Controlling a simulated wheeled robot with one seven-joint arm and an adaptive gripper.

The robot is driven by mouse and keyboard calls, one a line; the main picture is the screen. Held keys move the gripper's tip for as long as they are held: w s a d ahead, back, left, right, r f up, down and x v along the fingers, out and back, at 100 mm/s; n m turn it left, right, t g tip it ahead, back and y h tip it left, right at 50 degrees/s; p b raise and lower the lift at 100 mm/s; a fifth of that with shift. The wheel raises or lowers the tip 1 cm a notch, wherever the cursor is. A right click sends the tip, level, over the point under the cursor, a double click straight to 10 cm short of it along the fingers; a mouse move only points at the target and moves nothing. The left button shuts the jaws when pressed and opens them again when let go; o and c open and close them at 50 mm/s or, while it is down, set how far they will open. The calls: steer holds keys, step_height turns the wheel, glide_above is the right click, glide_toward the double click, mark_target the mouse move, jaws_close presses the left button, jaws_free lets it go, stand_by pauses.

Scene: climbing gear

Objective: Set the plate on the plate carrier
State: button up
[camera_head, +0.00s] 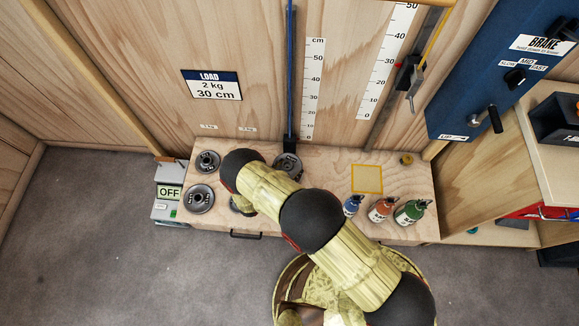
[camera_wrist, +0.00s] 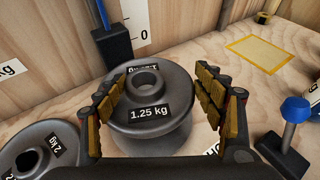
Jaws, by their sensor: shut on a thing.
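The grey 1.25 kg plate (camera_wrist: 125,88) is between the two fingers of my gripper (camera_wrist: 157,88) in the wrist view. The fingers are shut on its sides, and its label and centre hole face up. In the head view, a grey plate (camera_head: 288,166) beside my arm appears to be the same one. My gripper is hidden behind my arm there. A black block (camera_wrist: 117,45) at the foot of a blue upright strip (camera_head: 290,70) stands just behind the plate. I cannot tell whether this is the plate carrier, or whether the plate rests on anything.
A 2 kg plate (camera_wrist: 45,150) lies left of my gripper. More grey plates (camera_head: 199,198) (camera_head: 207,161) sit at the bench's left end. A yellow square (camera_head: 367,178) on the right is empty.

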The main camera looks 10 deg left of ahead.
steer(key=shift+f+b, duration=1.6)
steer(key=shift+f, duration=1)
steer(key=shift+f, duration=0.55)
steer(key=o, duration=1.8)
steer(key=shift+c, duration=0.2)
steer(key=shift+o, duration=0.3)
steer(key=shift+f, duration=0.1)
steer(key=shift+s, duration=0.15)
steer(key=shift+p+v, duration=0.7)
steer(key=shift+v, duration=4.25)
steer(key=shift+s+a, duration=0.25)
steer(key=shift+s, duration=0.1)
